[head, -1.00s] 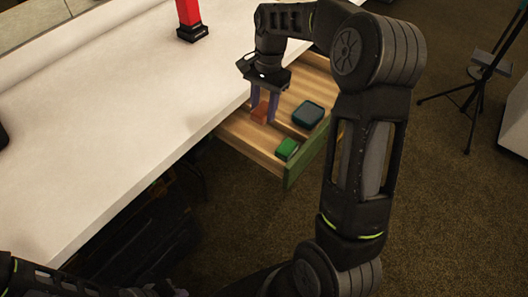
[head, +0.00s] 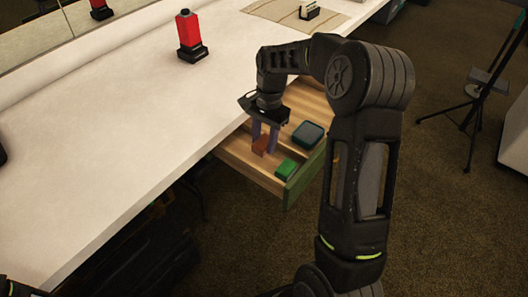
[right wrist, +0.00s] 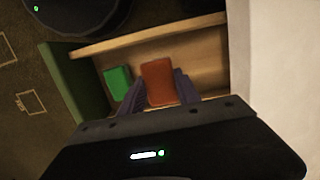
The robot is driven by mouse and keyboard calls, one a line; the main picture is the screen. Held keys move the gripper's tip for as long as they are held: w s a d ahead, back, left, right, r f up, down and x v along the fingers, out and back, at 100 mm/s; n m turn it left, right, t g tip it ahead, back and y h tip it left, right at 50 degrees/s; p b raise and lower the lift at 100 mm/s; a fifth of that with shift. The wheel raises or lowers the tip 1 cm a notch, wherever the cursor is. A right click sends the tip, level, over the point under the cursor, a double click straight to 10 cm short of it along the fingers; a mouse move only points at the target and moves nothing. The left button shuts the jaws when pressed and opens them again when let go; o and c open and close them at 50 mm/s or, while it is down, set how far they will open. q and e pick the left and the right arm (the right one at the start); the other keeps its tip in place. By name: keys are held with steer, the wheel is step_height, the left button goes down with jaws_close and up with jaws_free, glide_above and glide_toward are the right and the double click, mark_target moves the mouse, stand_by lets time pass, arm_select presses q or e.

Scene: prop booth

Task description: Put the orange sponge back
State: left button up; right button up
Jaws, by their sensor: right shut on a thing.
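The orange sponge (head: 262,145) is a small reddish-orange block. My right gripper (head: 265,140) reaches down into the open drawer (head: 240,158) and is shut on the sponge. In the right wrist view the sponge (right wrist: 159,82) sits between the two purple-grey fingers (right wrist: 160,92). I cannot tell whether its underside touches the drawer floor. The drawer is wooden inside with a green front (head: 304,180).
A green block (head: 287,169) and a dark teal box (head: 308,134) lie in the drawer near the sponge. The white tabletop (head: 120,150) runs beside the drawer. A red and black object (head: 190,36) stands on it. A tripod (head: 478,100) stands on the floor at right.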

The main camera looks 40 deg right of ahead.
mark_target(264, 160)
steer(key=shift+f, duration=2.5)
steer(key=shift+f+b, duration=0.15)
steer(key=shift+b, duration=0.15)
steer(key=o, duration=1.3)
steer(key=r, duration=0.4)
steer(key=d+r+p, duration=0.1)
steer(key=r, duration=0.7)
steer(key=shift+w+d+r, duration=0.1)
steer(key=shift+w+d, duration=0.15)
steer(key=shift+d, duration=0.1)
